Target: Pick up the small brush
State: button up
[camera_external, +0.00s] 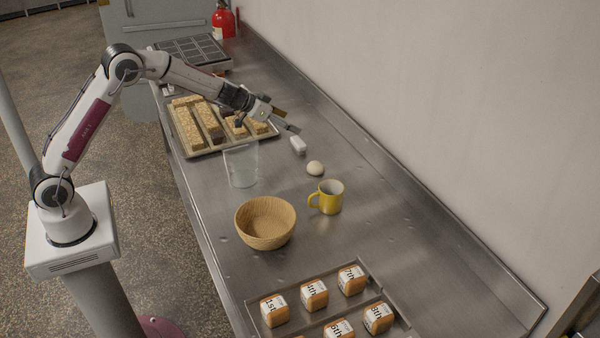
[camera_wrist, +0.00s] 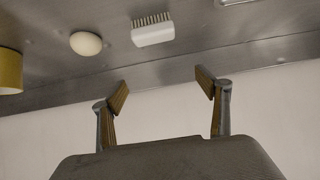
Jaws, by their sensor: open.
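The small brush (camera_external: 298,145) is white and lies on the steel counter, toward the wall. In the wrist view the brush (camera_wrist: 153,29) shows a white block with a row of dark bristles along one long side. My gripper (camera_external: 291,120) is above the counter, a little up and left of the brush in the external view. In the wrist view its two fingers (camera_wrist: 160,82) are spread apart with nothing between them, and the brush is ahead of them near the top. The height of the gripper over the counter is hard to tell.
The wall (camera_external: 440,90) borders the counter.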

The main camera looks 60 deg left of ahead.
aim_at(297, 141)
jog(key=shift+f, duration=0.25)
jog(key=shift+f, duration=2.75)
jog(key=shift+f, duration=0.15)
jog(key=shift+f, duration=0.3)
jog(key=shift+x, duration=2.45)
jog(key=c, duration=1.2)
